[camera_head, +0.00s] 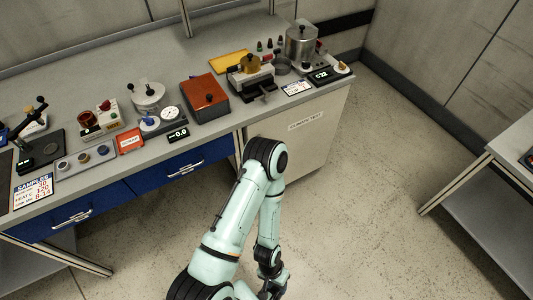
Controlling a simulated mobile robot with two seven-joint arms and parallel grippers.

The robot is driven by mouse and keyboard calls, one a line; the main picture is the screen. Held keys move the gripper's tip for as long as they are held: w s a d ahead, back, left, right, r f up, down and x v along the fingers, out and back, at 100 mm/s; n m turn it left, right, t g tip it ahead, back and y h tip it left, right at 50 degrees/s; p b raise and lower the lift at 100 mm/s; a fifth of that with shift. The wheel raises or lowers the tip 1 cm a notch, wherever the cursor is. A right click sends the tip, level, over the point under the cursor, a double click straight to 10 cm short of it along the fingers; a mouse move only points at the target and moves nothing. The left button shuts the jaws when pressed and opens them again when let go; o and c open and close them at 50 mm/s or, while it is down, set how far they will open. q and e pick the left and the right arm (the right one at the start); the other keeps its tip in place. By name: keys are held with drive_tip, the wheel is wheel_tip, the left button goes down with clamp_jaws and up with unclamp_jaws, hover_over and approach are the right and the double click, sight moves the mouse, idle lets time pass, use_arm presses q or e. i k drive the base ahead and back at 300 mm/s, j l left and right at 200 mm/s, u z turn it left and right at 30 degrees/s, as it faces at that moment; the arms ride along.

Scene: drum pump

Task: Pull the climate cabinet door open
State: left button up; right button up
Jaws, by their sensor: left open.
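A pale beige cabinet (312,150) stands under the right end of the workbench, with a small white label (305,121) whose text is too small to read surely. It looks like the climate cabinet, and its front appears shut. My left arm crosses in front of its left part and hides that side. I cannot make out a handle. My left gripper (272,291) is at the bottom edge of the picture, low over the floor and well apart from the cabinet front. It is open, and its tips are partly cut off. My right gripper is not in view.
The workbench (215,130) carries several devices, among them a red-brown box (205,98) and a metal pot (300,42). Blue drawers (180,165) with metal handles are left of the cabinet. The speckled floor (400,240) is clear up to another table (515,150) at right.

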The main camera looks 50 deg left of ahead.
sight(308, 129)
drive_tip(key=u, duration=1.4)
drive_tip(key=i+l, duration=0.1)
drive_tip(key=i+l+u, duration=0.1)
drive_tip(key=u, duration=0.35)
drive_tip(key=i+l+u, duration=0.2)
drive_tip(key=u, duration=1)
drive_tip(key=i, duration=0.05)
